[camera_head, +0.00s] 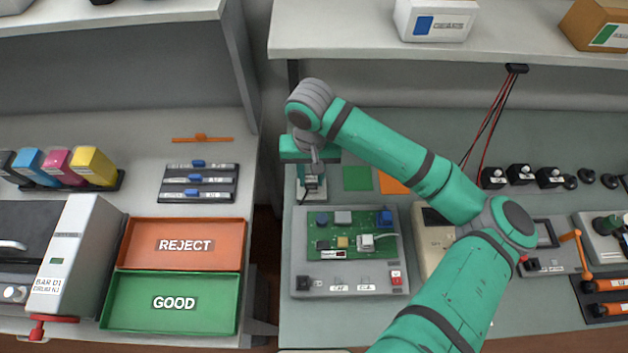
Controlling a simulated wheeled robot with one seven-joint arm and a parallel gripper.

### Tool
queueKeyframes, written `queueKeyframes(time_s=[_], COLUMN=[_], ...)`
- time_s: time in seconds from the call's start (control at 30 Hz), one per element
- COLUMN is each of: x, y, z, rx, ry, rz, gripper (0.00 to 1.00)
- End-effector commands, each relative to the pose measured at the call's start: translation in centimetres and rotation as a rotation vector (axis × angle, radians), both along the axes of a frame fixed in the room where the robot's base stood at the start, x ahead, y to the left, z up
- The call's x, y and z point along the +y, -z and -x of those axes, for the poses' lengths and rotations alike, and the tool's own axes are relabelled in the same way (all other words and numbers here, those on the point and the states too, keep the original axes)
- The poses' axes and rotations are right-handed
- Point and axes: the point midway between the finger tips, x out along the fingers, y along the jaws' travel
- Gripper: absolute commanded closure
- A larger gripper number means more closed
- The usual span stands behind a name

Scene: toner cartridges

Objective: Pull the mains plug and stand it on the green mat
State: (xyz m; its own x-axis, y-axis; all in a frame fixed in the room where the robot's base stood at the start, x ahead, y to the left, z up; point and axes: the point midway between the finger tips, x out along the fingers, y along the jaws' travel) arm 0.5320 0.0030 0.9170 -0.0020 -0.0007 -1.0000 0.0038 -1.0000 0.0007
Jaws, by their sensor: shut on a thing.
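My gripper (312,180) points down at the back left of the right-hand bench, left of the green mat (357,178). It is shut on the mains plug, which shows only as a small dark and pale shape between and under the fingers. A pale block stands directly below, and I cannot tell whether the plug is still seated in it. The green mat lies flat and bare on the bench.
An orange mat (394,184) lies right of the green mat, partly behind my arm. A grey unit with a green circuit board (349,234) stands in front of the gripper. A shelf (360,38) overhangs behind. A gap separates the benches at left.

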Motion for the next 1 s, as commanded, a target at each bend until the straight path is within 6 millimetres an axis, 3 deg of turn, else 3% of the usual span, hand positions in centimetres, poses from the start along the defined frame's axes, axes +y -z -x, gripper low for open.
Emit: queueKeyframes(time_s=[1.0], x=[-0.3], y=[-1.4], z=[0.0], rx=[-0.001], ry=[0.005], rz=[-0.001], gripper=[1.0])
